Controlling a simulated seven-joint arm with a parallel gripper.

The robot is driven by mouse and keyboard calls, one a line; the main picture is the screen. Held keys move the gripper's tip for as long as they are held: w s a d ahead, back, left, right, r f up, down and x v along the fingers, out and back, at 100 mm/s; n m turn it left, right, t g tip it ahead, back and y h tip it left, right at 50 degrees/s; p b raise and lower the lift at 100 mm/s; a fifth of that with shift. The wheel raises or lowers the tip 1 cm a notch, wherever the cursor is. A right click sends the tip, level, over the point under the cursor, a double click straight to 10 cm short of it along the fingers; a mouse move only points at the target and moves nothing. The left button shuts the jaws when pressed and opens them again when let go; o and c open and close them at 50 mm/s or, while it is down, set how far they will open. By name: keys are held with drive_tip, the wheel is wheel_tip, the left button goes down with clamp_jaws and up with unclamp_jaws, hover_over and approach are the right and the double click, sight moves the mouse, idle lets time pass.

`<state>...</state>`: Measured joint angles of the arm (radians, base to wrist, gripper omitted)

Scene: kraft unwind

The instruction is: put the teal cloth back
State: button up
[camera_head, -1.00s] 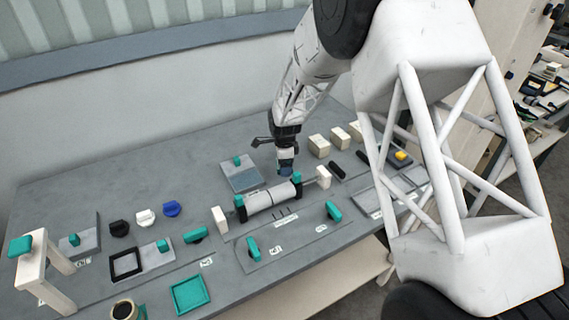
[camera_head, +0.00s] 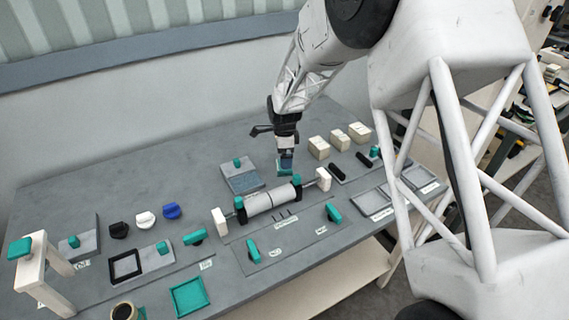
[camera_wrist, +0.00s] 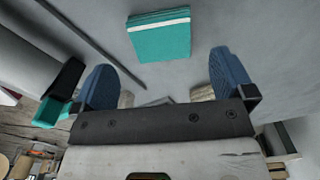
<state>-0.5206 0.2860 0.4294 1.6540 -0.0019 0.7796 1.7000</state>
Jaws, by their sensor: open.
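The teal cloth (camera_wrist: 160,36) is folded into a small block with a white stripe near one edge. In the wrist view it lies on the grey surface, beyond the two blue fingertips of my gripper (camera_wrist: 166,82). The fingers are wide apart with nothing between them, and the cloth looks clear of both. In the head view my gripper (camera_head: 286,156) points down behind the roller, with a teal patch of the cloth (camera_head: 286,169) just under it. The exact gap between gripper and cloth is hard to tell.
A pale roller (camera_head: 268,200) with teal-topped end supports lies in front of my gripper. A grey plate with a teal knob (camera_head: 243,178) is to its left. Several cream blocks (camera_head: 339,138) stand to the right. An empty teal tray (camera_head: 190,296) is at the front left.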

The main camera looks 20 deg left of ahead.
wheel_tip(320, 180, up, 6)
drive_tip(key=shift+r, duration=0.25)
drive_tip(key=shift+w, duration=0.1)
idle(0.4)
drive_tip(key=shift+r, duration=0.1)
idle(0.4)
drive_tip(key=s+d+r+n, duration=0.2)
drive_tip(key=s+d+r, duration=0.35)
drive_tip(key=d, duration=0.25)
drive_tip(key=s+d+r+n+t, duration=0.1)
drive_tip(key=s+d+r+n, duration=0.1)
drive_tip(key=s+d+r, duration=0.35)
drive_tip(key=s+d+r+n, duration=0.25)
drive_tip(key=d+r, duration=0.35)
drive_tip(key=d, duration=0.5)
drive_tip(key=s+d+n, duration=0.2)
drive_tip(key=s+d, duration=0.3)
drive_tip(key=s, duration=0.4)
drive_tip(key=s+d+r+n+t, duration=0.1)
drive_tip(key=s+d+n, duration=0.1)
drive_tip(key=s+d, duration=0.4)
drive_tip(key=s+d+r+n, duration=0.1)
drive_tip(key=s+d, duration=0.4)
drive_tip(key=s, duration=0.8)
drive_tip(key=shift+s+d+n+t, duration=0.3)
drive_tip(key=shift+d+n, duration=0.1)
drive_tip(key=shift+n, duration=0.45)
